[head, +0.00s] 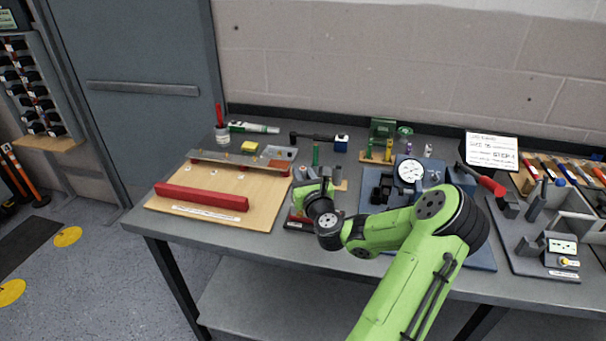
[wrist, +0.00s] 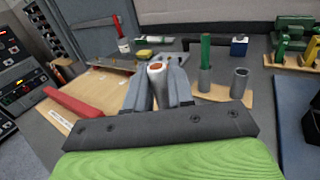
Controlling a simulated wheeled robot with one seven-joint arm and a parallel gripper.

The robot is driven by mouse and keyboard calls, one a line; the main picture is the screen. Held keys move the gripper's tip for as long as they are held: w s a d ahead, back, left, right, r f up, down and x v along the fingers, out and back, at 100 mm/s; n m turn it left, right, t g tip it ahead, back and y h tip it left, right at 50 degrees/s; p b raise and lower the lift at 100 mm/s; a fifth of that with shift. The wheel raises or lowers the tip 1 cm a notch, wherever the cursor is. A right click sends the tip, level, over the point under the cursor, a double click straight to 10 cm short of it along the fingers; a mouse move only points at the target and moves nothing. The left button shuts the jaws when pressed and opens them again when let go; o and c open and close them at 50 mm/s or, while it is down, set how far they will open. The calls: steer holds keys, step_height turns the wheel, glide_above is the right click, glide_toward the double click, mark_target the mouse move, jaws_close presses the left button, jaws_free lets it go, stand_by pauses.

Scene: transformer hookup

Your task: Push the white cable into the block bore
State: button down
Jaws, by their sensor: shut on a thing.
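My gripper (wrist: 158,82) is shut on the white cable (wrist: 156,69), a short pale cylinder with a copper-coloured end facing the wrist camera. A grey metal block (head: 278,153) sits at the right end of the metal strip at the board's back. In the wrist view the cable and fingers overlap that area, so I cannot tell whether the cable touches the block or is in its bore.
A red bar (head: 201,197) lies on the wooden board (head: 245,213). A green cable (wrist: 205,48) stands in a grey holder, beside an empty grey holder (wrist: 239,83). A dial gauge (head: 410,172) stands on a blue plate to the right.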

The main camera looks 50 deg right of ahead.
steer(key=shift+f, duration=0.25)
steer(key=c, duration=0.9)
jaws_free()
steer(key=shift+r, duration=0.1)
step_height(320, 180, up, 5)
steer(key=p, duration=0.5)
steer(key=shift+s, duration=0.1)
